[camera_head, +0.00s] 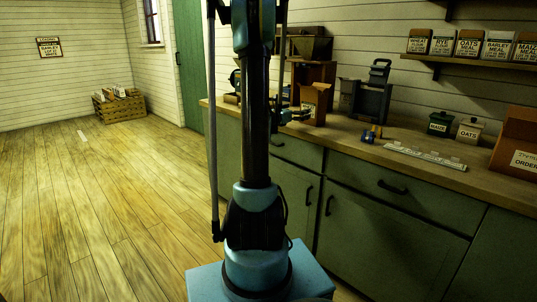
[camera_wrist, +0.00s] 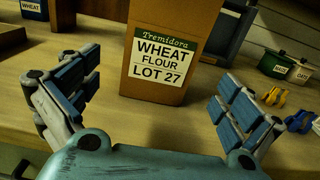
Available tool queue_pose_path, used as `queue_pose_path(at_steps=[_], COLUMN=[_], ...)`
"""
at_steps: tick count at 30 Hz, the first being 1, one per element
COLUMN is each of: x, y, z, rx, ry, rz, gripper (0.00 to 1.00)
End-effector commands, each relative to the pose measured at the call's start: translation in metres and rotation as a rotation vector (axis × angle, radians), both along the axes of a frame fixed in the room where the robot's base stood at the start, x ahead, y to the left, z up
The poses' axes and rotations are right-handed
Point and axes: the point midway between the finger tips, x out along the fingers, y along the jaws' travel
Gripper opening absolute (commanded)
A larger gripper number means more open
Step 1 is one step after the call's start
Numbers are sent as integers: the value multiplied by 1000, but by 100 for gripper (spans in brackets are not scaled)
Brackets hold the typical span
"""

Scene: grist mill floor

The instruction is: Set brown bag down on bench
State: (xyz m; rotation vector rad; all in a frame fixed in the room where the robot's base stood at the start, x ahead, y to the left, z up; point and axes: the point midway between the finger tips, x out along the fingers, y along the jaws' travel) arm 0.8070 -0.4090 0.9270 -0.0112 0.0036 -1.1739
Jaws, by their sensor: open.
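The brown bag (camera_wrist: 158,70), labelled "Tremidora Wheat Flour Lot 27", stands upright on the wooden bench (camera_wrist: 150,118) in the wrist view. Its top is cut off by the frame edge there. In the head view the brown bag (camera_head: 315,105) stands on the bench top (camera_head: 340,131), partly behind my gripper (camera_head: 292,115). My gripper (camera_wrist: 157,88) is open in the wrist view. Its fingers are spread to the left and right of the bag, with gaps on both sides, and it holds nothing.
Right of the bag are a dark rack (camera_head: 368,100), a yellow-and-blue item (camera_head: 371,135), a green tin (camera_head: 439,126), a pale tin (camera_head: 469,133) and a white strip (camera_head: 425,157). A brown box (camera_head: 516,150) stands far right. A shelf holds several bags. The left floor is mostly clear.

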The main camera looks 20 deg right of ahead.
Motion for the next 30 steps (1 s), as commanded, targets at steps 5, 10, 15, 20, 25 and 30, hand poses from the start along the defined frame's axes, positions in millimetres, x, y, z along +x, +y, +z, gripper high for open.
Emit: queue_pose_path(at_steps=[5, 10, 15, 20, 25, 30], x=[15, 36, 44, 37, 12, -32], y=[31, 96, 172, 247, 320, 376], z=[30, 71, 93, 94, 77, 43], rx=[-105, -323, -571, -817, -1095, -1386], ry=[101, 302, 515, 714, 908, 1106], rz=[127, 354, 573, 766, 962, 1147], gripper=[100, 100, 100, 100, 100, 100])
